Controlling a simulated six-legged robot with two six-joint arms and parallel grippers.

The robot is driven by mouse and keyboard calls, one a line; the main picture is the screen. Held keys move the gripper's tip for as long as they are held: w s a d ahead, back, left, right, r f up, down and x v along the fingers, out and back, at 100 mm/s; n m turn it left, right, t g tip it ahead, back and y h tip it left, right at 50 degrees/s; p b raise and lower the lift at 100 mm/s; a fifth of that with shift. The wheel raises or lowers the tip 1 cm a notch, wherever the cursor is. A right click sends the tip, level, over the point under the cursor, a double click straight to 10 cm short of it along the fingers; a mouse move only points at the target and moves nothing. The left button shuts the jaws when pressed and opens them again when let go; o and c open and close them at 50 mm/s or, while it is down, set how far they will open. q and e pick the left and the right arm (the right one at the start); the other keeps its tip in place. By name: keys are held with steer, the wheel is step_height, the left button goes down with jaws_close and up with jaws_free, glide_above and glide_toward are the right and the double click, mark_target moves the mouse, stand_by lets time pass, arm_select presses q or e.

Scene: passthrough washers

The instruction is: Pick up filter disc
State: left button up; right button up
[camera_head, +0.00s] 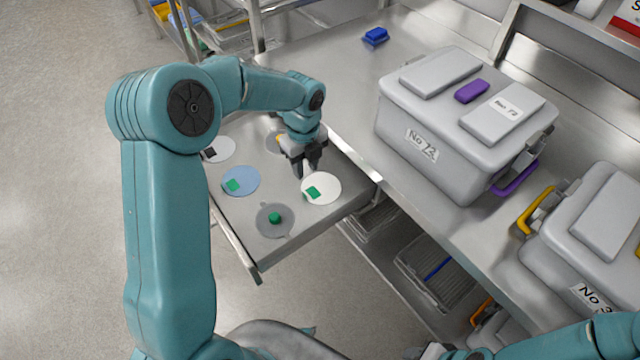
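Several flat round discs lie on a pulled-out metal drawer tray (240,243). A white disc with a green square tab (329,187) is at the tray's right. A blue disc with a green tab (243,174) is left of it, and a grey disc with a green knob (275,232) is at the front. A white disc with a dark tab (224,148) is at the back left. Another disc (273,141) is partly hidden behind my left gripper (307,173). That gripper points down, open and empty, just above the white green-tabbed disc's back edge. Which disc is the filter disc is unclear.
Wire racks (435,265) sit below. My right arm shows at the bottom right edge. Floor left of the tray is clear.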

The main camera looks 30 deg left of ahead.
arm_select(q)
glide_above(305, 195)
steer(key=f, duration=0.5)
steer(key=shift+s+d+f, duration=0.1)
steer(key=shift+d+f, duration=0.3)
steer(key=f, duration=0.5)
steer(key=shift+a+f+p, duration=0.3)
steer(key=shift+p, duration=0.1)
jaws_close()
